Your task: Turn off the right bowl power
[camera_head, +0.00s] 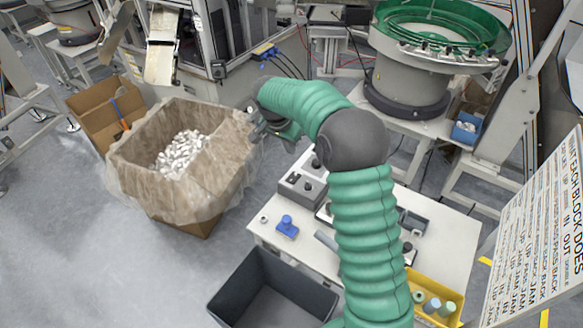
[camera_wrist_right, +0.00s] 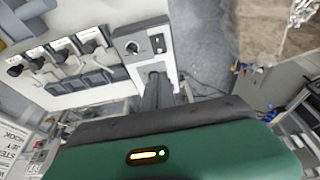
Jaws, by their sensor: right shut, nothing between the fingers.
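My right gripper (camera_head: 260,127) is shut and empty, beside the rim of the lined carton in the head view. In the right wrist view its dark fingers (camera_wrist_right: 156,88) are together and point at a grey-white control box (camera_wrist_right: 166,50). That box has a black knob (camera_wrist_right: 133,48); the fingertips overlap its lower part, and I cannot tell if they touch it. In the head view a grey control box (camera_head: 297,188) with black knobs stands on the white table. The green bowl feeder (camera_head: 395,42) is at the upper right. No label shows which switch is the right bowl power. My left gripper is not in view.
The carton (camera_head: 225,188) holds many small pale parts. The white table (camera_head: 452,222) carries a blue part (camera_head: 287,226) and is partly hidden by my right arm. A dark bin (camera_head: 232,284) and a yellow tray (camera_head: 447,285) sit at its front.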

